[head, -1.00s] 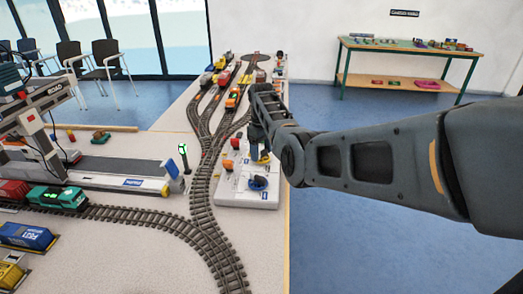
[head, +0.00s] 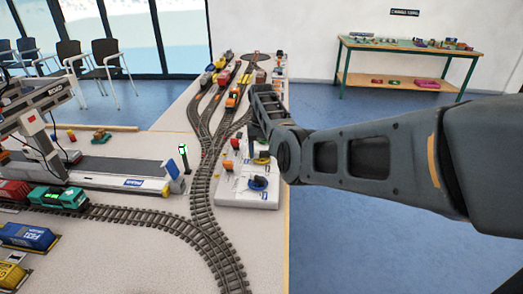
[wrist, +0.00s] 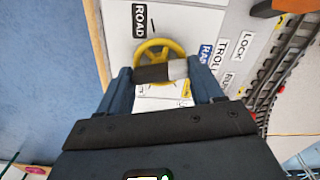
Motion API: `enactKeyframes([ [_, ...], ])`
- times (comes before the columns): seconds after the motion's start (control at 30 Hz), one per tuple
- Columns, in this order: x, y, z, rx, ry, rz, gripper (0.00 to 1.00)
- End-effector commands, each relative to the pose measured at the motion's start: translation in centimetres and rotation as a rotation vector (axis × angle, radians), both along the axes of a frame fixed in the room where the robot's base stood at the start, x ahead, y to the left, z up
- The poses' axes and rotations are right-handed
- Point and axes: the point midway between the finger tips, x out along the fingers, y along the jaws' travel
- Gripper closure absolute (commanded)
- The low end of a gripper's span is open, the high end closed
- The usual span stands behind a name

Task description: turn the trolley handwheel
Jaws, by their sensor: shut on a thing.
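In the head view the yellow wheel (head: 262,160) shows only partly beneath my gripper, on the white control panel (head: 232,195) at the table's right edge.
A blue wheel (head: 258,183) sits nearer on the same panel, and an orange knob (head: 228,165) is to its left. Tracks (head: 200,185) run left of the panel. The gantry crane (head: 40,125) stands further left. The floor right of the table is clear.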

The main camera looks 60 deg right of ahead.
Motion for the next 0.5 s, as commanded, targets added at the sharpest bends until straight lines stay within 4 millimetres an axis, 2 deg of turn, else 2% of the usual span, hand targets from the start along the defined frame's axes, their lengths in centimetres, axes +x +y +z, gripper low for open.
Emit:
enactKeyframes([
  [0.2,0.07,0.02,0.06,0.0,-0.001,-0.128,0.65],
  [0.5,0.06,0.0,0.07,0.0,-0.001,-0.216,0.65],
])
